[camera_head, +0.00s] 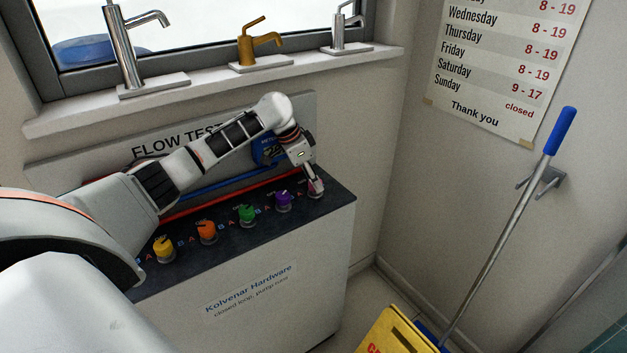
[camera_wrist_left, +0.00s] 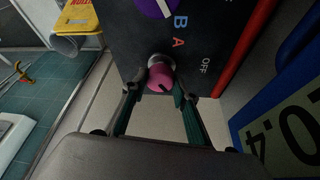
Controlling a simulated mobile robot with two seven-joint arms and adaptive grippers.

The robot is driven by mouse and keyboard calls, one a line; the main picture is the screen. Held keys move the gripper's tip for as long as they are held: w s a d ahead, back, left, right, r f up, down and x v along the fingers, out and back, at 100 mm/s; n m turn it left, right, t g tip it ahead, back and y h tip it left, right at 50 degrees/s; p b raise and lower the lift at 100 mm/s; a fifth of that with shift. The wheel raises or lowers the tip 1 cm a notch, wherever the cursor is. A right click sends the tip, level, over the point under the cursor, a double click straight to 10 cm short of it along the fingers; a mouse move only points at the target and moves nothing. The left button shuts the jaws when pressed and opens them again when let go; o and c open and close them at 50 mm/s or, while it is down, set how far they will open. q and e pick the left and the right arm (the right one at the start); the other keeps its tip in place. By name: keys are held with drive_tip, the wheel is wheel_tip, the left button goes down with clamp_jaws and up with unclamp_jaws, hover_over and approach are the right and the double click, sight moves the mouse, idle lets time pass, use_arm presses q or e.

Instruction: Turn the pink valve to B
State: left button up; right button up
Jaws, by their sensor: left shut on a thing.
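The pink valve (camera_wrist_left: 161,77) is a round knob on a pale metal collar at the right end of the dark panel top (camera_head: 335,208). My left gripper (camera_head: 316,190) reaches down over it and mostly hides it in the head view. In the wrist view its two fingers lie on either side of the knob, shut on it. A small dark mark shows on the knob's near face; I cannot tell which letter it points to. Letters B (camera_wrist_left: 181,21) and A (camera_wrist_left: 178,42) and the word OFF (camera_wrist_left: 205,65) are printed beside it. My right gripper is not in view.
Purple (camera_head: 284,200), green (camera_head: 246,214), orange (camera_head: 207,231) and yellow (camera_head: 164,248) valves stand in a row to the left. A red pipe (camera_head: 230,198) and a blue meter (camera_head: 265,150) are behind.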

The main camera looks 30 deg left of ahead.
use_arm(q)
drive_tip(key=shift+m, duration=0.4)
drive_tip(key=o, duration=1.1)
drive_tip(key=v, duration=1.2)
drive_tip(key=shift+w+a, duration=0.1)
drive_tip(key=shift+w, duration=0.05)
